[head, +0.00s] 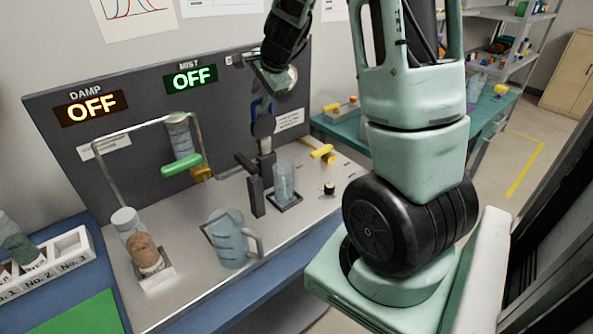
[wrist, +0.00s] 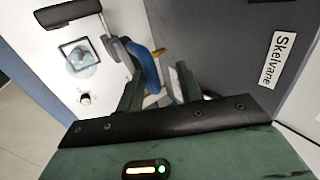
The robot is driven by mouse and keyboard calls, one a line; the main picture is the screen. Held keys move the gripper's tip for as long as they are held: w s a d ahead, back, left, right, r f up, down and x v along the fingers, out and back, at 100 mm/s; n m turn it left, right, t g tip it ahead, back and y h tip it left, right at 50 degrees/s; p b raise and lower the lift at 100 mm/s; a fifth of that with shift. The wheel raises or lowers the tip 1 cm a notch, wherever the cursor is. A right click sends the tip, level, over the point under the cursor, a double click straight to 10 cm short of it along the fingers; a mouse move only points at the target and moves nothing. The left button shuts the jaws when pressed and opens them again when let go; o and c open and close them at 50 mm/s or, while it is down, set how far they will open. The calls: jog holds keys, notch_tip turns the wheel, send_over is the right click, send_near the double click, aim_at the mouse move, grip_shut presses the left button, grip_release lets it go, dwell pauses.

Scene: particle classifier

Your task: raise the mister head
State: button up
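The mister stand (head: 257,190) is a dark post on the steel bench, with a dark head (head: 264,125) and a blue loop handle (head: 261,106) at its top. A short black arm (head: 245,162) sticks out from the post. In the wrist view the blue handle (wrist: 148,72) rises between my fingers, closer to the left one, with the black arm (wrist: 68,14) beyond. My gripper (wrist: 160,88) is open around the handle; I cannot tell whether a finger touches it. In the head view my gripper (head: 265,92) is just above the stand, partly hidden by my arm.
A glass beaker (head: 285,183) stands on a square pad beside the post. A pitcher (head: 231,240) stands in front. The MIST display (head: 191,78) and DAMP display (head: 91,107) read OFF. The dark back panel (head: 120,150) is close behind.

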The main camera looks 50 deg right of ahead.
jog(key=p+v, duration=0.1)
jog(key=v, duration=0.2)
jog(key=shift+s+r+p, duration=0.2)
jog(key=shift+r+p, duration=0.1)
jog(key=shift+p, duration=0.05)
dwell(0.4)
jog(key=s+a+f+n+g+y, duration=0.1)
jog(key=s+a+n+y, duration=0.15)
jog(key=a+n, duration=0.85)
jog(key=s+a+f+n+g+y, duration=0.1)
jog(key=s+a+n+g+y, duration=0.15)
jog(key=a, duration=1.55)
jog(key=s+a+f+n+g+h, duration=0.1)
jog(key=s+a+n, duration=0.4)
jog(key=s, duration=0.5)
jog(key=s+a+f+n+g+h, duration=0.1)
jog(key=s+a+n+h, duration=0.1)
jog(key=s+a+n, duration=0.4)
jog(key=s+n, duration=0.4)
jog(key=shift+s+a+g+b, duration=0.35)
jog(key=shift+s, duration=0.05)
